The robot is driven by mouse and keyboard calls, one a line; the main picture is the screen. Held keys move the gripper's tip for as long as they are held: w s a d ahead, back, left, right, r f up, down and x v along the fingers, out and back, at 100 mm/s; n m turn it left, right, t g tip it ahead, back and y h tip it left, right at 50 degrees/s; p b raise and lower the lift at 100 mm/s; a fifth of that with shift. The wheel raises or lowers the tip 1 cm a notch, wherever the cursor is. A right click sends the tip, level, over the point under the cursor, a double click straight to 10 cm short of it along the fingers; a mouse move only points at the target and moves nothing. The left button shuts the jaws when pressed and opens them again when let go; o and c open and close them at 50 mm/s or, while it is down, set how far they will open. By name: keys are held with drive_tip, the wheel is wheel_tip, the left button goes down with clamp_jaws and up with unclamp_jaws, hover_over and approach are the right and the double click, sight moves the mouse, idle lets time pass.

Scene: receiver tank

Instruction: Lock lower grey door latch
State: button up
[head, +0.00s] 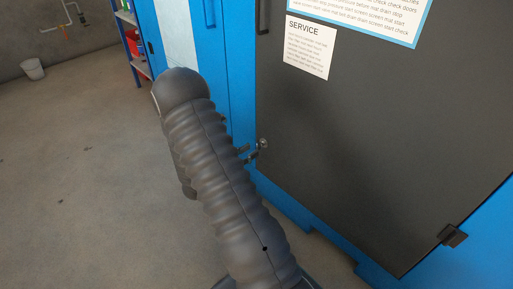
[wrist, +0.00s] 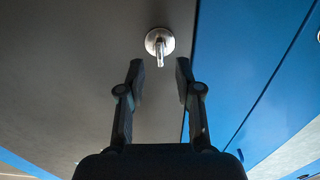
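The lower grey door latch (head: 262,144) is a small metal fitting near the left edge of the dark grey door (head: 375,150). In the wrist view, the latch (wrist: 159,45) shows a round silver base with a short lever running down the picture, towards my gripper. My gripper (wrist: 157,75) is open, with two dark fingers apart and nothing between them. The latch lies just past the fingertips, centred between them, and no contact shows. In the head view, my arm hides most of the gripper; only small dark parts show beside the latch.
A blue cabinet frame (head: 232,85) borders the door on the left. A dark handle (head: 263,15) sits higher on the door, and a dark hinge-like bracket (head: 452,236) is at its lower right. A service notice (head: 309,48) is on the door. Open floor (head: 75,160) lies to the left.

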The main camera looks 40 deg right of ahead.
sight(257, 146)
drive_tip(key=shift+w+d, duration=0.15)
drive_tip(key=shift+d, duration=1.8)
drive_tip(key=shift+c, duration=0.2)
